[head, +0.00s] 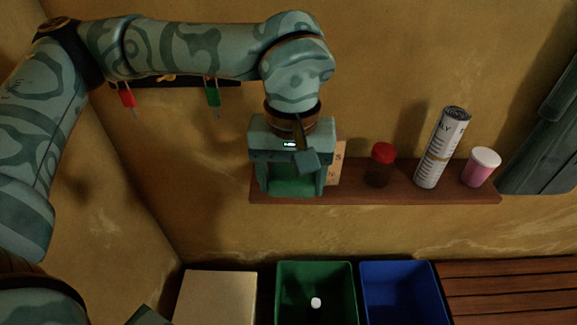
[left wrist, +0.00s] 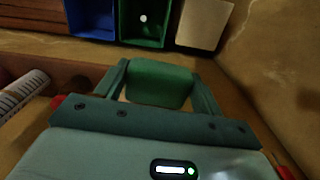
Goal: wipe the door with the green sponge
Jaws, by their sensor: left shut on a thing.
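My left gripper (head: 291,187) hangs pointing down in front of the wooden wall shelf, left of its middle. It is shut on the green sponge (head: 290,181), whose face shows between the two fingers. In the left wrist view the sponge (left wrist: 160,84) sits upright between the fingers, with bins beyond it. A grey-blue panel (head: 548,140) at the right edge of the head view may be the door; it is cut off and I cannot be sure. The gripper is well left of it. My right gripper is not seen.
The shelf (head: 420,197) holds a card (head: 338,162), a red-lidded jar (head: 381,165), a rolled newspaper (head: 441,148) and a pink jar (head: 481,168). Below stand a tan box (head: 216,296), a green bin (head: 317,280) with a white item, and a blue bin (head: 401,290). Tools hang behind my arm.

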